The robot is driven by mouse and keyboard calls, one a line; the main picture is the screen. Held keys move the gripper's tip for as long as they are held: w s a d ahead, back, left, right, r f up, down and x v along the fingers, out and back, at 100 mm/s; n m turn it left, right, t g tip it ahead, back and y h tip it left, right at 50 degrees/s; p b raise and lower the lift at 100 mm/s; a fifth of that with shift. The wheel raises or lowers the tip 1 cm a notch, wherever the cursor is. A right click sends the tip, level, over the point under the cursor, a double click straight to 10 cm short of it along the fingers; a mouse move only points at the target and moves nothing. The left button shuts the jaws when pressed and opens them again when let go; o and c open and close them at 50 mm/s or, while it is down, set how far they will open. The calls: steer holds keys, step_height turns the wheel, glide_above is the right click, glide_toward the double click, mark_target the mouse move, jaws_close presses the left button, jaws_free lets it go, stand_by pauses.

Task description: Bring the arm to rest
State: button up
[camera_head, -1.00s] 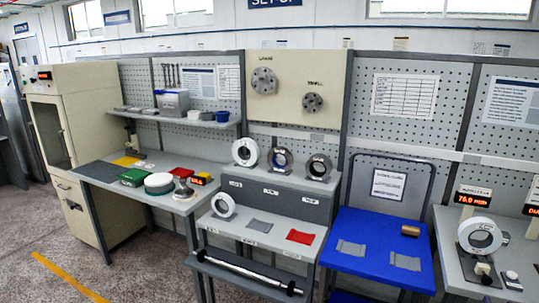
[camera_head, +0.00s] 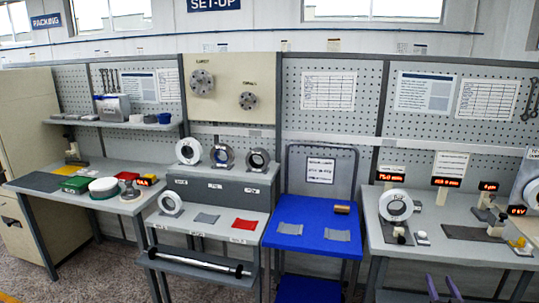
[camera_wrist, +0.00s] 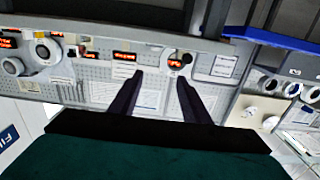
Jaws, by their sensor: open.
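My gripper (camera_head: 440,280) shows at the bottom edge of the head view as two purple fingertips, held apart in front of the right workbench (camera_head: 392,248). In the wrist view its two dark fingers (camera_wrist: 160,78) also stand apart, with nothing between them. The wrist view is tilted and looks across the benches and displays. The rest of my arm is out of the head view.
A blue cart (camera_head: 305,243) with grey pads and a brown roll (camera_head: 341,209) stands left of the right bench. That bench carries a white ring gauge (camera_head: 396,205) and red displays (camera_head: 446,182).

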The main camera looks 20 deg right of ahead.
steer(key=w+a+f+n+t+y, duration=0.15)
steer(key=w+a+f+y, duration=0.25)
steer(key=w+a, duration=0.75)
steer(key=w+a+f+n+t+y, duration=0.1)
steer(key=w+a+f+n+y, duration=0.2)
steer(key=w+a, duration=0.85)
steer(key=w+a+f+m+g+y, duration=0.1)
steer(key=w+a+f+g, duration=0.15)
steer(key=a+f, duration=0.55)
steer(key=w+a+f+g+y, duration=0.1)
steer(key=w+a+f, duration=0.2)
steer(key=a+f, duration=0.55)
steer(key=s+a+f+g, duration=0.8)
steer(key=s+a+f, duration=0.6)
steer(key=a+f, duration=0.2)
steer(key=s+a+n+g, duration=0.1)
steer(key=s+a+g, duration=0.1)
steer(key=s, duration=0.5)
steer(key=s+a+n+g+y, duration=0.1)
steer(key=s+a+g, duration=0.1)
steer(key=s+g, duration=0.3)
steer(key=s+a+n+g, duration=0.2)
steer(key=s+g, duration=0.2)
steer(key=s, duration=0.7)
steer(key=shift+s+a+f+y, duration=0.25)
steer(key=shift+f+y, duration=0.05)
steer(key=shift+y, duration=0.1)
